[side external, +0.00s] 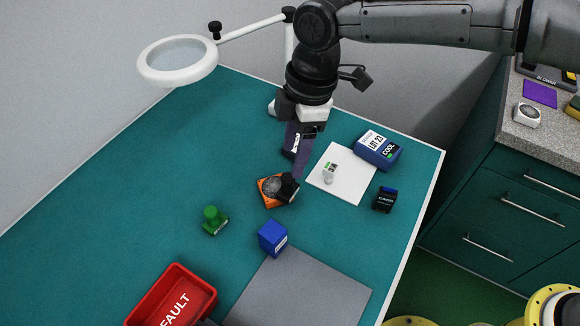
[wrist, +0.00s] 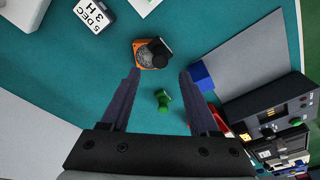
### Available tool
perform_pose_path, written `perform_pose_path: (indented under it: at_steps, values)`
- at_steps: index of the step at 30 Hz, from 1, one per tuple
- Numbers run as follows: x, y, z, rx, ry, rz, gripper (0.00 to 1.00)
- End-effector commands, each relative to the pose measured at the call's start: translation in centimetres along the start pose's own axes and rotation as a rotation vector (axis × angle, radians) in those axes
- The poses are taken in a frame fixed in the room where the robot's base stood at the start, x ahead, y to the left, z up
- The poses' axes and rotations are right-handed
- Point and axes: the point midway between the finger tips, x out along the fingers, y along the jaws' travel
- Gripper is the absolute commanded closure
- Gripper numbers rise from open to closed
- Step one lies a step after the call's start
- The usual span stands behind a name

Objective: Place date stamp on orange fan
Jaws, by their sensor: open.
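The orange fan (side external: 266,200) lies on the teal mat, a square orange frame with a grey round middle. It also shows in the wrist view (wrist: 139,61). A black knobbed piece, which looks like the date stamp (side external: 289,188), sits over the right part of the fan and hides some of it. It also shows in the wrist view (wrist: 161,50). My gripper (side external: 298,172) is just above the stamp. In the wrist view my gripper (wrist: 159,76) has its two fingers wide apart with nothing between them. The stamp and fan lie beyond the fingertips.
A green knobbed stamp (side external: 213,219), a blue block (side external: 272,238) and a red FAULT bin (side external: 210,298) stand left and front. A magnifier lamp (side external: 150,70) overhangs behind.

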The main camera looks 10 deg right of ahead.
Motion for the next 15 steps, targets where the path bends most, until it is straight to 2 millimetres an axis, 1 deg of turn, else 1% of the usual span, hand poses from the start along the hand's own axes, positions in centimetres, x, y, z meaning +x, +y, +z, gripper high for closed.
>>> perform_pose_path:
  at_steps: [1,6,10,15]
  values:
    - [-1.1,0.1,-0.1,0.0,0.002,0.003,0.38]
    - [-3.4,0.0,0.0,0.0,0.001,0.001,0.38]
    - [-4.3,0.0,0.0,0.0,0.0,0.0,0.38]
    - [-4.5,0.0,0.0,0.0,0.0,0.0,0.38]
